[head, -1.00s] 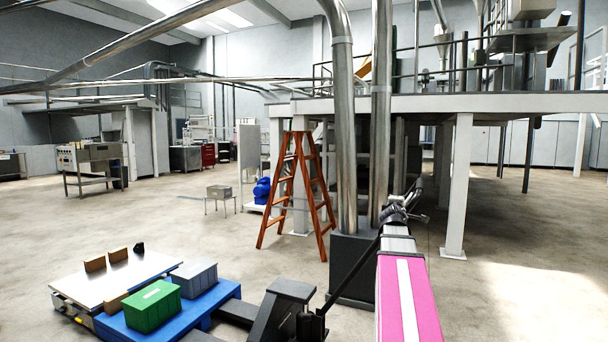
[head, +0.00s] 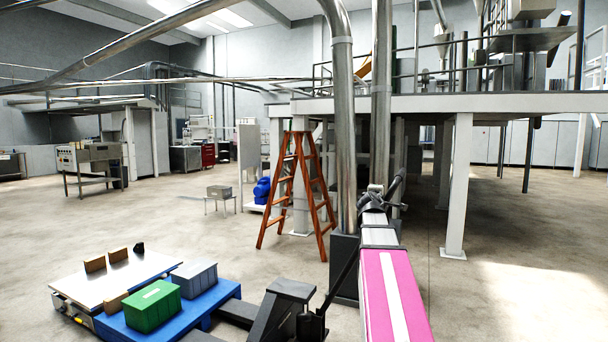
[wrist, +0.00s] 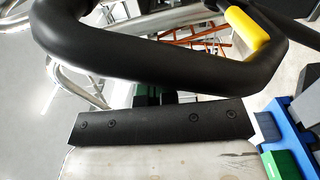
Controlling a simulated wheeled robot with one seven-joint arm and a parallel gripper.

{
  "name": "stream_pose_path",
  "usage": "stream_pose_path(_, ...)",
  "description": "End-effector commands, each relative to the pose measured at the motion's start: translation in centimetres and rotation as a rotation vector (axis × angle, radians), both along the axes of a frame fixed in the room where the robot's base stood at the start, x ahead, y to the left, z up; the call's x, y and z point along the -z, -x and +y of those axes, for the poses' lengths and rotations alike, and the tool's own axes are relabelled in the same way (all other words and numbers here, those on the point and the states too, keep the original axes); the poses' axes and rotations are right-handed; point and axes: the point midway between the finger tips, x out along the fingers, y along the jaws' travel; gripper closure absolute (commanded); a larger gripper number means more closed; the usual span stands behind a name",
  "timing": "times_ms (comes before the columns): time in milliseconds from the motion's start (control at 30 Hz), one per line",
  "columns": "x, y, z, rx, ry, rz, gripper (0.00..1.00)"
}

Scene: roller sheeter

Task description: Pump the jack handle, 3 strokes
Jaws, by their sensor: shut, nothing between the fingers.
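The jack handle's black loop (wrist: 130,62) crosses the upper part of the wrist view, with a yellow lever (wrist: 247,30) at its right. In the head view, its dark shaft (head: 341,279) slopes up from the jack's black pump base (head: 283,305) toward the end of my arm. The loop's end (head: 397,186) shows beside my gripper (head: 374,198). My gripper (wrist: 156,94) is shut with nothing between its fingers. It lies close to the loop; I cannot tell whether they touch. My arm hides part of the handle.
A wooden ladder (head: 300,190) and steel pipes (head: 341,120) stand behind. Open floor lies to the right.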

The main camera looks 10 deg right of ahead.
Motion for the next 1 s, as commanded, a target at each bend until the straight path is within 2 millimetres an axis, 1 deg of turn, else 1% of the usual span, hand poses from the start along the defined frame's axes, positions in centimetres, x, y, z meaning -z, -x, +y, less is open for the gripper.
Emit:
stream_pose_path(67,-0.2,-0.5,0.5,-0.001,0.001,0.001,1.0)
stream_pose_path(133,-0.7,-1.3,1.5,-0.002,0.0,0.0,1.0)
stream_pose_path(500,-3.1,-5.6,7.5,-0.002,0.0,0.0,1.0)
stream_pose_path(600,-3.5,-6.3,8.5,-0.001,0.0,0.0,1.0)
stream_pose_path(833,-3.7,-6.7,9.2,0.0,0.001,0.001,1.0)
stream_pose_path(867,-3.8,-7.0,9.6,-0.001,0.001,0.001,1.0)
stream_pose_path(1000,-4.3,-8.8,11.9,-0.002,0.0,0.0,1.0)
